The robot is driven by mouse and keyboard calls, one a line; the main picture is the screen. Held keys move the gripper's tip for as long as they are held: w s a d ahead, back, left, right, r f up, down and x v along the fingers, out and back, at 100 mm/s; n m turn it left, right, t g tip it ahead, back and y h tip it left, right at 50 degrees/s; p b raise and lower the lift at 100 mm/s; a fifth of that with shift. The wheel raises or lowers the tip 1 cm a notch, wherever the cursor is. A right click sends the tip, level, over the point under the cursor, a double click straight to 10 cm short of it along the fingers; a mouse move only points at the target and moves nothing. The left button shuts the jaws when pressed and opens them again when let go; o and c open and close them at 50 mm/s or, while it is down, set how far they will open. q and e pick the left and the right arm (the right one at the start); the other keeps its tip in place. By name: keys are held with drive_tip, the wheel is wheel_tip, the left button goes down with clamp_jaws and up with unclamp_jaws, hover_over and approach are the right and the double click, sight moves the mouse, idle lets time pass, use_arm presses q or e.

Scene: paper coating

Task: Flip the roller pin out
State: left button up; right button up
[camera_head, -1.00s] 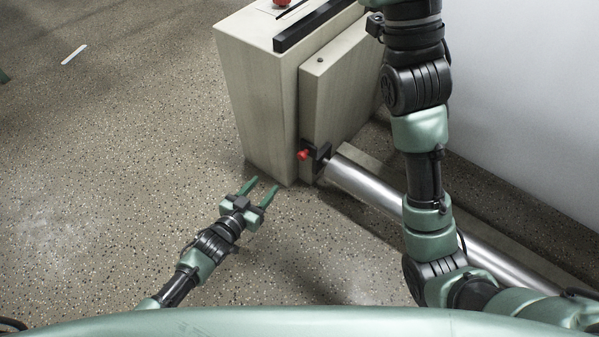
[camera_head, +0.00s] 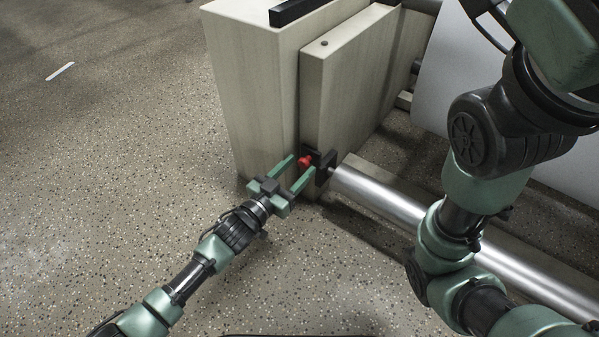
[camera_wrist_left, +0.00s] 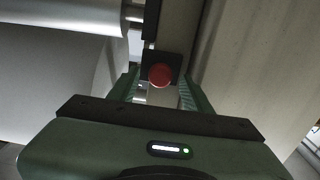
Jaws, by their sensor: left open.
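The roller pin is a small red knob (camera_head: 305,161) on a black bracket (camera_head: 325,166) at the end of a shiny metal roller (camera_head: 385,197). My left gripper (camera_head: 301,166) is open, with its green fingers pointing toward the knob. In the left wrist view the red knob (camera_wrist_left: 160,75) sits between the two fingers, in front of a dark block. I cannot tell whether the fingers touch it. My right arm crosses the right side of the head view, but its gripper is not in the frame.
A beige machine cabinet (camera_head: 250,90) stands just behind the knob. A large white sheet or roll (camera_head: 480,90) is at the upper right. The speckled floor (camera_head: 120,150) is clear on the left, with one white strip (camera_head: 60,71) on it.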

use_arm(q)
drive_tip(key=shift+w+d, duration=0.35)
drive_tip(key=shift+w, duration=0.15)
drive_tip(key=shift+c, duration=0.3)
clamp_jaws()
drive_tip(key=shift+s, duration=0.1)
idle(0.8)
